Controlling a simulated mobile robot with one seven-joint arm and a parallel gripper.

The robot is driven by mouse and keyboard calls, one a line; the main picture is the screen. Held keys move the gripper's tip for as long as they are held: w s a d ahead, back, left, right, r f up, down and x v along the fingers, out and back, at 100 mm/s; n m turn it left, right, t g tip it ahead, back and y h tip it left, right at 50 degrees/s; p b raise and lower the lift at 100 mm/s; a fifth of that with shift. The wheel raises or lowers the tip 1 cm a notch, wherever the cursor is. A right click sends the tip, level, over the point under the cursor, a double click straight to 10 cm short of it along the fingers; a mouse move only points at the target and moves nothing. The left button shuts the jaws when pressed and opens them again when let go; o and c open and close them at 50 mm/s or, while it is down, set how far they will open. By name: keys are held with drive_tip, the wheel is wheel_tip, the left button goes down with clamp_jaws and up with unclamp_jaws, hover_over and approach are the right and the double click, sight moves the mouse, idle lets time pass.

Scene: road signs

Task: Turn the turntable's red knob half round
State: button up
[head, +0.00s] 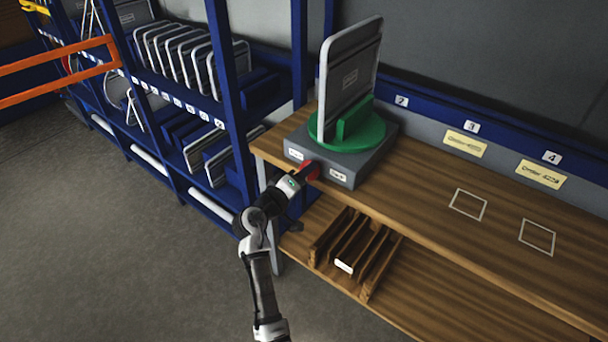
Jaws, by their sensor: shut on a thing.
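The turntable has a grey base (378,160) at the left end of the wooden bench and a round green plate (370,134) on top. A grey sign panel with a pale edge (351,80) stands upright in a green holder (355,117) on the plate. The red knob (311,170) is on the front face of the base, between two small white labels. My gripper (303,174) is at the knob from the front left and shut on it. The fingers partly hide the knob, and its exact turn angle cannot be told.
A blue rack (232,95) with several sign panels stands at the left. An orange rail (60,70) is at the far left. A slotted wooden rack (352,250) sits below the bench top (430,190). The bench right of the turntable is clear, with two marked squares.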

drive_tip(key=o, duration=1)
drive_tip(key=shift+c, duration=0.2)
drive_tip(key=b+v, duration=0.4)
drive_tip(key=v, duration=1)
drive_tip(key=shift+f, duration=0.1)
